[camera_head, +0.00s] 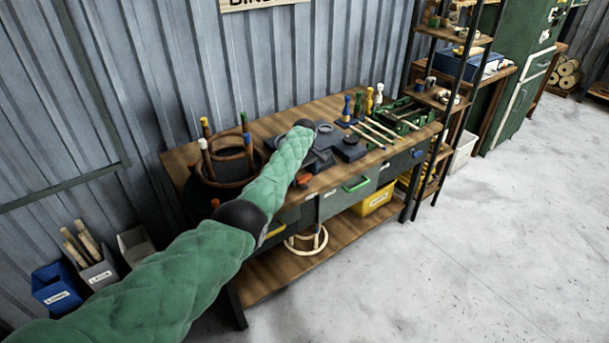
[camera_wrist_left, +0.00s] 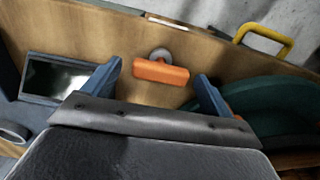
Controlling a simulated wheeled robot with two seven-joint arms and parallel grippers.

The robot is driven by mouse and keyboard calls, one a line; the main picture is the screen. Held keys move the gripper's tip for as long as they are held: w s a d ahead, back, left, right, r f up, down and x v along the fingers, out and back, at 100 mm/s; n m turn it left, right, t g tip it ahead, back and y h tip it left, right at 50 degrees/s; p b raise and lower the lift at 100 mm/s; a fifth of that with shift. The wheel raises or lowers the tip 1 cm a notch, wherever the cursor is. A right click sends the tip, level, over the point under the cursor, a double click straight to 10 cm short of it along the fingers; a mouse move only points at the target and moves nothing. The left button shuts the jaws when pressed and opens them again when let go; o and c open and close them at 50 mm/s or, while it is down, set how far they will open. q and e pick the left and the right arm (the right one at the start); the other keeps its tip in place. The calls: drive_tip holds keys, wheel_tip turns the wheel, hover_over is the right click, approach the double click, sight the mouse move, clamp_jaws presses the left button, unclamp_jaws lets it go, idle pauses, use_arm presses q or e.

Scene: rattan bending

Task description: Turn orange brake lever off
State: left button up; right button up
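The orange brake lever (camera_wrist_left: 161,71) is a short orange bar by a round grey pivot on the wooden bench top. In the head view an orange piece (camera_head: 303,179) at the bench's front edge appears to be this lever. My left gripper (camera_wrist_left: 158,72) is open, with its two blue fingers apart on either side of the lever in the picture. I see no clear contact with it. In the head view my green-sleeved left arm reaches over the bench and hides part of it; the fingers are not clear there. My right gripper is not in view.
A yellow drawer handle (camera_wrist_left: 268,38) is near the lever. Shelves (camera_head: 452,95) stand at right. The floor in front is clear.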

sight(305, 176)
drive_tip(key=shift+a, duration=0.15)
use_arm(q)
drive_tip(key=shift+r, duration=0.4)
wheel_tip(305, 176, up, 6)
drive_tip(key=shift+f+b, duration=0.1)
drive_tip(key=shift+b, duration=0.85)
drive_tip(key=shift+r, duration=0.55)
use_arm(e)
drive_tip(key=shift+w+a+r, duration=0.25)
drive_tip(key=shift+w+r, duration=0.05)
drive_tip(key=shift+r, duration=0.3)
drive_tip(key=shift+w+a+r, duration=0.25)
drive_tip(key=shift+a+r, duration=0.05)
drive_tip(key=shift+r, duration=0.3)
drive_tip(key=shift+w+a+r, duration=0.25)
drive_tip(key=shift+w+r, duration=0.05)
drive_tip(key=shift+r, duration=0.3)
